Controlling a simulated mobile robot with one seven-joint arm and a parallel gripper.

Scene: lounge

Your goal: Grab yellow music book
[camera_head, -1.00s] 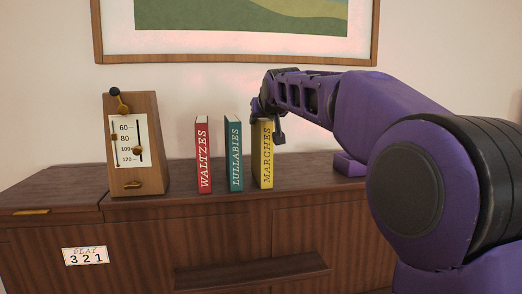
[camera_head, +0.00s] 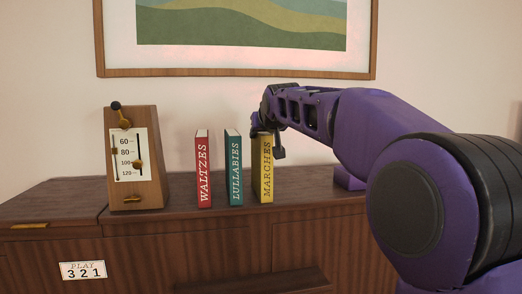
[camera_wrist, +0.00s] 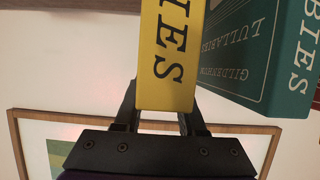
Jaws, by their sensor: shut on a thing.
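The yellow book (camera_head: 266,172), lettered MARCHES on its spine, stands upright on the wooden cabinet, at the right end of a row of three books. My gripper (camera_head: 267,137) is at its top edge in the head view. In the wrist view the yellow book (camera_wrist: 166,60) sits between the two fingers of my gripper (camera_wrist: 160,112), which are shut on its top end. Part of its top is hidden behind the gripper in the head view.
A teal book (camera_head: 234,168), LULLABIES, stands close to the left, also in the wrist view (camera_wrist: 265,55). A red book (camera_head: 203,170), WALTZES, is further left. A wooden metronome (camera_head: 145,190) stands at the left on the cabinet (camera_head: 170,240). A framed picture (camera_head: 240,73) hangs above.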

